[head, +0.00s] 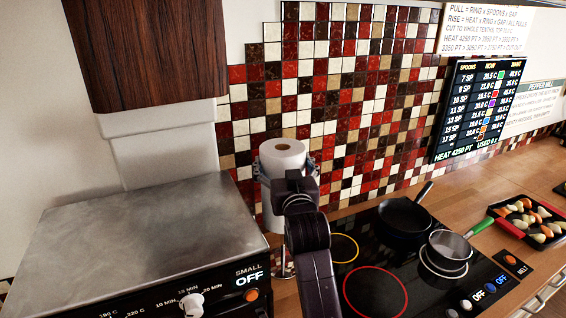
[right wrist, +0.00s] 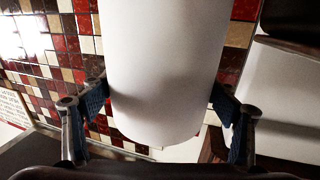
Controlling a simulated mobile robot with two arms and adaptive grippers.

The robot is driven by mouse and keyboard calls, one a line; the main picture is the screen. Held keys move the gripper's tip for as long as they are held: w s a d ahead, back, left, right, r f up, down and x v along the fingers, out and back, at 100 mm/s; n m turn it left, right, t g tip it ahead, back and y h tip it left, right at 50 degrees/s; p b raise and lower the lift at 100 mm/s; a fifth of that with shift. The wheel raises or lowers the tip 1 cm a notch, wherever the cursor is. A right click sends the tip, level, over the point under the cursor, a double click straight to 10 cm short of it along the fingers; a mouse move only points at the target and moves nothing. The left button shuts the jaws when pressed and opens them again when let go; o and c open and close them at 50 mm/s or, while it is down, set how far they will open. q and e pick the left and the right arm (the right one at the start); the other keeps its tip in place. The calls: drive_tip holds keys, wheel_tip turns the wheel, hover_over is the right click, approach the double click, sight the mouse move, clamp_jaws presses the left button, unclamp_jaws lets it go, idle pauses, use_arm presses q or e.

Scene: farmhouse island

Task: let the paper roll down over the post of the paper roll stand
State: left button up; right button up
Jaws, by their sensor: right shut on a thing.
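The white paper roll (head: 278,158) is upright in the head view, between the oven and the hob, in front of the tiled wall. My right gripper (head: 286,172) is shut on it, with a finger on each side. In the right wrist view the roll (right wrist: 165,60) fills the middle, and the blue finger pads of the gripper (right wrist: 162,102) press on both its sides. A thin upright piece (head: 281,262) shows below the roll, perhaps part of the stand. My arm hides most of that area, so I cannot tell whether the post is inside the roll. My left gripper is out of view.
The small oven (head: 140,235) stands close on the left. The black hob (head: 375,275) is on the right, with a frying pan (head: 404,215) and a saucepan (head: 449,250). A tray of vegetables (head: 530,220) lies farther right. The tiled wall (head: 345,100) is close behind.

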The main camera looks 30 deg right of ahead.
sight(284, 152)
drive_tip(key=shift+r+p, duration=1.4)
drive_tip(key=shift+r, duration=3.1)
drive_tip(key=shift+s, duration=0.15)
